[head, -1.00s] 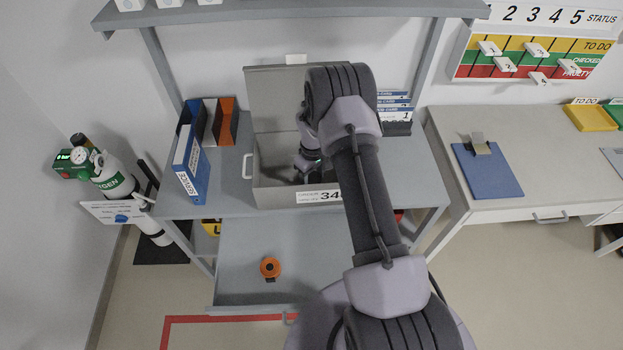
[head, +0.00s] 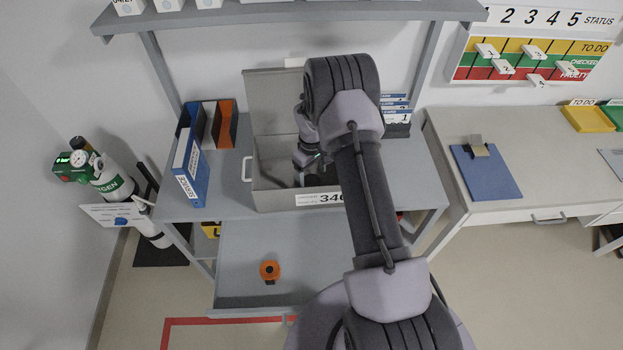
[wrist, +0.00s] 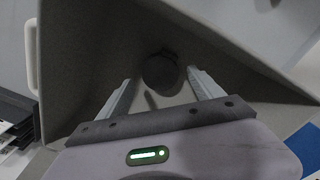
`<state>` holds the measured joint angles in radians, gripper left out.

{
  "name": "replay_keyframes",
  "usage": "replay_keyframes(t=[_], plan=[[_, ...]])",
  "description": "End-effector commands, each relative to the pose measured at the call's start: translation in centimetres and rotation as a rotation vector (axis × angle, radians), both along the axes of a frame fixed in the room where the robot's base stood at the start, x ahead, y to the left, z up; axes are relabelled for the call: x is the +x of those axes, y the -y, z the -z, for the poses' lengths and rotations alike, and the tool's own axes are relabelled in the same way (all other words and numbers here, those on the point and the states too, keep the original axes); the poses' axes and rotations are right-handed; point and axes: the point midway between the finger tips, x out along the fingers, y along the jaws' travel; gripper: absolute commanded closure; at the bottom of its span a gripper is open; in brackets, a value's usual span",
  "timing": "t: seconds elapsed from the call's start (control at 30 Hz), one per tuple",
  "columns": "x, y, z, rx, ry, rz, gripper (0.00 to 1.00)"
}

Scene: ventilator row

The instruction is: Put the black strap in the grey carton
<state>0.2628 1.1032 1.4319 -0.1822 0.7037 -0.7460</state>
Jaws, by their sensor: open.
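The grey carton (head: 277,185) stands open on the bench with its lid up at the back. My gripper (head: 309,180) reaches down into it, partly hidden by my arm. In the wrist view my gripper (wrist: 160,88) is open, one finger on each side. A dark round coil with a short tail, which looks like the black strap (wrist: 160,72), lies on the carton floor between and just beyond the fingertips. It appears free of both fingers. The wrist view also shows the carton's inner walls (wrist: 85,60). I cannot make out the strap in the head view.
Blue, white and orange binders (head: 190,165) stand left of the carton. An orange roll (head: 269,270) lies in the pulled-out drawer (head: 235,250) below. A shelf (head: 290,14) runs above. A blue clipboard (head: 485,172) lies on the right-hand desk.

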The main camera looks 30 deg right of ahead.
Motion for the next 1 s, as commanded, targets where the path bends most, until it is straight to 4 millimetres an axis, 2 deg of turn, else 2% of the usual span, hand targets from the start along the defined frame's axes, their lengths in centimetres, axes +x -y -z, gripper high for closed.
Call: replay_keyframes(t=[0.03,0.1,0.2,0.4,0.47,0.57,0.6,0.67,0.7,0.77,0.8,0.9,1.0], plan=[[0.1,0.0,-1.9,-0.001,0.003,0.0,0.24],[0.1,0.0,-3.8,-0.001,0.003,-0.001,0.24],[0.1,0.0,-6.1,0.0,0.002,-0.001,0.24],[0.1,-0.2,-9.2,0.0,0.009,0.007,0.24],[0.1,-0.9,-12.0,0.001,0.032,0.034,0.24],[-1.1,-3.5,-20.2,0.011,0.106,0.124,0.24],[-2.4,-5.0,-24.0,0.023,0.141,0.172,0.24],[-5.1,-7.3,-29.2,0.047,0.194,0.247,0.24],[-7.3,-8.8,-32.3,0.068,0.229,0.299,0.24],[-11.3,-11.1,-36.2,0.108,0.282,0.375,0.24],[-14.2,-12.5,-38.2,0.139,0.316,0.424,0.24],[-21.0,-15.2,-40.7,0.221,0.38,0.534,0.24],[-25.7,-16.8,-40.9,0.29,0.416,0.611,0.24]])
